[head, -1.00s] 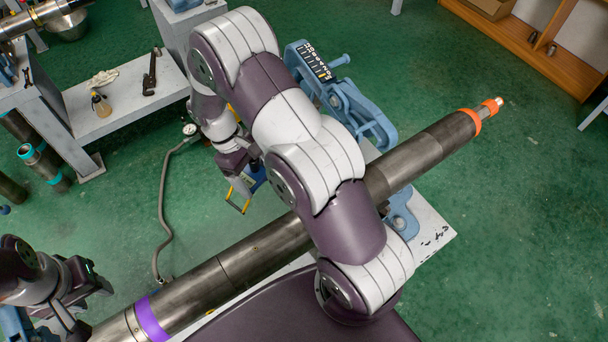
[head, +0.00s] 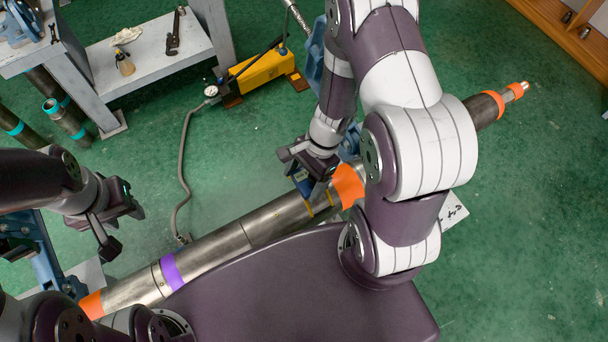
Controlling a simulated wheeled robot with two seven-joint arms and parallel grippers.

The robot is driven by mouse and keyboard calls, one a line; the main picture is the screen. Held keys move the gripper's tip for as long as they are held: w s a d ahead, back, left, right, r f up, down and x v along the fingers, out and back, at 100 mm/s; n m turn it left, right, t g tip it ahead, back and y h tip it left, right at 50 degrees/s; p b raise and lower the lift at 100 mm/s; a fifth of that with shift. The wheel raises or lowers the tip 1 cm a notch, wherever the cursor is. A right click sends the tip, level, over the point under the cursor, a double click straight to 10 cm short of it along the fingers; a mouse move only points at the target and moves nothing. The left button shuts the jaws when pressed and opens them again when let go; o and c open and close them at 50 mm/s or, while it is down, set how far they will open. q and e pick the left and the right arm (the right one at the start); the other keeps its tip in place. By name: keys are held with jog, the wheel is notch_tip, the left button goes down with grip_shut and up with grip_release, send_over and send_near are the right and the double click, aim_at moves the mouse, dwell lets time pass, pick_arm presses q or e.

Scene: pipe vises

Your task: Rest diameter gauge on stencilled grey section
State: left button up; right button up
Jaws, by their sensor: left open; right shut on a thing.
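My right gripper (head: 306,178) is shut on the diameter gauge (head: 320,206), a small blue piece with yellow edges. The gauge is at the long grey pipe (head: 270,222), just left of an orange band (head: 348,184); I cannot tell whether it touches the pipe. A pale grey panel with black stencilled marks (head: 455,210) shows below the pipe at right, mostly hidden by my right arm. My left gripper (head: 118,228) is open and empty, above and left of the pipe's purple band (head: 172,271).
A yellow pump (head: 262,72) with a gauge dial and hose (head: 184,180) stands on the green floor behind the pipe. A grey bench (head: 150,62) with a wrench and bottle is at upper left. A blue vise (head: 45,265) is at left. A wooden shelf (head: 560,35) is at upper right.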

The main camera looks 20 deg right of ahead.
jog(key=shift+f+b, duration=3.35)
jog(key=shift+f, duration=0.55)
jog(key=shift+f+b, duration=0.35)
jog(key=shift+b, duration=0.1)
jog(key=o, duration=1.7)
jog(key=shift+o, duration=0.2)
notch_tip(320, 180, up, 7)
jog(key=p, duration=0.6)
jog(key=shift+s, duration=0.1)
